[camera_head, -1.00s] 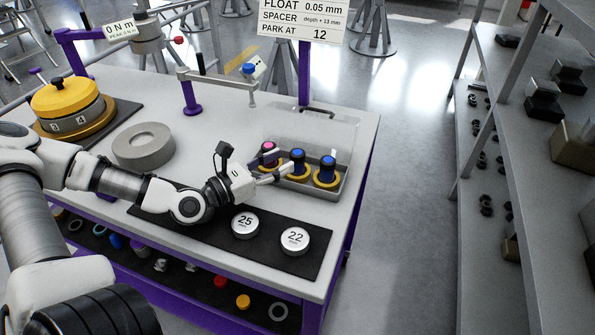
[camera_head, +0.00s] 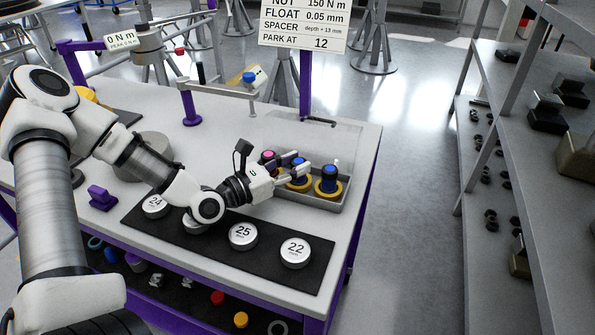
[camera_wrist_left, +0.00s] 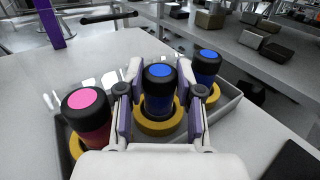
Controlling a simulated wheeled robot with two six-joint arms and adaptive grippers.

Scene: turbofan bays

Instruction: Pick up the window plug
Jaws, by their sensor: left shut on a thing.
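Three plugs with yellow ring bases stand upright in a grey tray (camera_head: 318,206) at the bench's right end. One has a pink top (camera_head: 268,155); the middle plug (camera_head: 298,161) and the right plug (camera_head: 329,174) have blue tops. My left gripper (camera_head: 292,170) is shut on the middle blue-topped plug. In the left wrist view its fingers (camera_wrist_left: 160,95) press on both sides of the middle plug (camera_wrist_left: 160,76), whose yellow base (camera_wrist_left: 160,124) sits low in the tray. The pink-topped plug (camera_wrist_left: 86,112) and the other blue-topped plug (camera_wrist_left: 207,68) stand close on either side. My right gripper is not in view.
A black mat (camera_head: 268,266) with several numbered silver discs lies in front of the tray. A grey ring (camera_head: 155,146) is partly behind my left arm. A sign (camera_head: 304,25) stands behind the bench. Shelving (camera_head: 500,140) is at right, with clear floor between.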

